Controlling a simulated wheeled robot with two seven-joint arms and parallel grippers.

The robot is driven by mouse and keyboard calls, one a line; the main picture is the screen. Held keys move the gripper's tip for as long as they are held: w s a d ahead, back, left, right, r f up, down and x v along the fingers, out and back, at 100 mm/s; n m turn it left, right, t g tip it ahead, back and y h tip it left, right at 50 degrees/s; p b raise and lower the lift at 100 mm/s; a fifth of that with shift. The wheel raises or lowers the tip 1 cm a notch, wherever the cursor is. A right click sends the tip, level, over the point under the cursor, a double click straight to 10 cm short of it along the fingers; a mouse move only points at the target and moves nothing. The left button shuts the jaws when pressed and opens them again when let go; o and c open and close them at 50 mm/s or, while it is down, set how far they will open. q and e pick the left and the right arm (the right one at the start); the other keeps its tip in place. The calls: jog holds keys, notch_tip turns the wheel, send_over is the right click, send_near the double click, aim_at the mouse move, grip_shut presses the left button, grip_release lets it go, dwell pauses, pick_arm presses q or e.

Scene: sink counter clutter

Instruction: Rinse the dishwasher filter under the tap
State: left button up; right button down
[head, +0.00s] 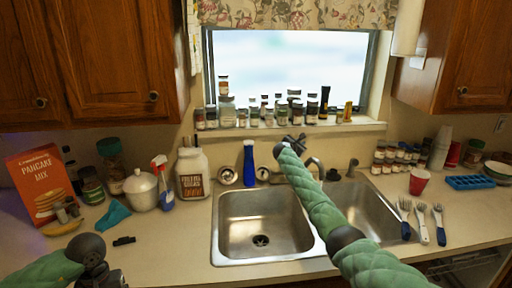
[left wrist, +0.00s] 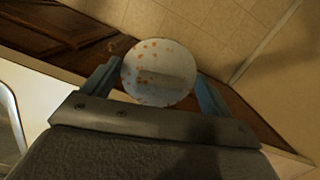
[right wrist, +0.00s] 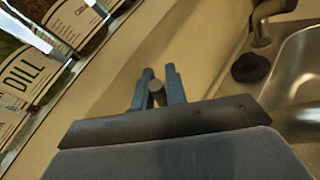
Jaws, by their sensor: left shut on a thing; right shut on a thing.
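The dishwasher filter (left wrist: 158,72) is a round whitish disc with orange-brown spots, seen in the left wrist view. My left gripper (left wrist: 157,88) is shut on it, with a finger at each side. In the head view my left gripper (head: 98,274) is at the bottom left, by the counter's front; the filter is hidden there. My right gripper (right wrist: 158,80) is shut on a small grey knob-like piece (right wrist: 157,94), apparently the tap's handle. In the head view my right gripper (head: 289,146) is behind the sink, beside the tap (head: 315,166), whose base is partly hidden by my arm.
The double sink's left basin (head: 262,228) is empty; my right arm crosses the right basin. A blue bottle (head: 249,163) stands behind the sink. Forks and a brush (head: 421,222) lie at right. A teal cloth-like piece (head: 113,216) and a small black item (head: 124,241) lie at left.

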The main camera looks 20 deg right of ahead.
jog(key=c, duration=1.4)
grip_release()
jog(key=shift+a, duration=0.15)
pick_arm(q)
notch_tip(320, 180, down, 4)
jog(key=b, duration=0.3)
jog(key=shift+r+b, duration=0.2)
jog(key=shift+b, duration=0.1)
jog(key=shift+f, duration=0.15)
pick_arm(e)
jog(key=v, duration=1.1)
jog(key=shift+s+a, duration=0.25)
